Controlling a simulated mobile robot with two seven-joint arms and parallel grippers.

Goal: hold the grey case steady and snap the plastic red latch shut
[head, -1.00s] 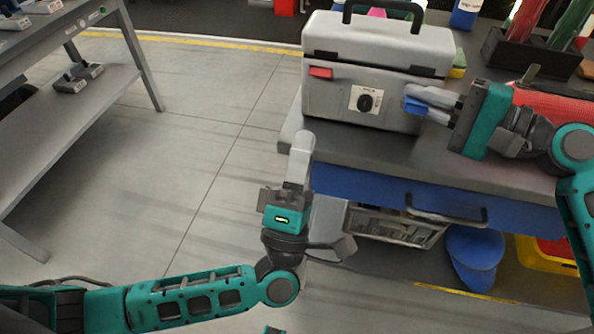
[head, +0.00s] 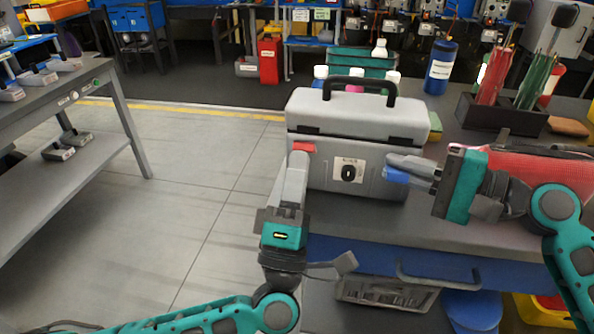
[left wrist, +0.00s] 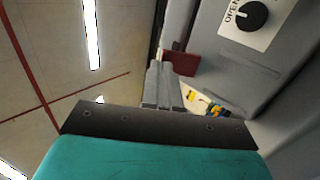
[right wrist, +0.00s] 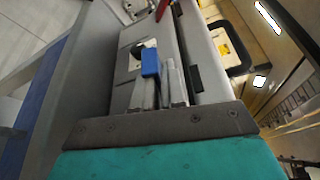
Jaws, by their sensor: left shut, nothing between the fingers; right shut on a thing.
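The grey case (head: 352,122) stands upright on the workbench, its lid down and black handle up. The red latch (head: 303,147) is at the left of its front, and it also shows in the left wrist view (left wrist: 180,63). My left gripper (head: 298,160) is shut and empty, its tips just below the red latch; I cannot tell whether they touch it. A blue latch (head: 396,175) is at the right of the front, also in the right wrist view (right wrist: 150,63). My right gripper (head: 390,168) is shut on it, fingers partly hiding it.
The workbench (head: 450,222) has a blue drawer below. Bottles, including a blue one (head: 440,66), stand behind the case. A dark holder (head: 500,118) with red and green items is at the back right. A grey side table (head: 70,105) stands left, with clear floor between.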

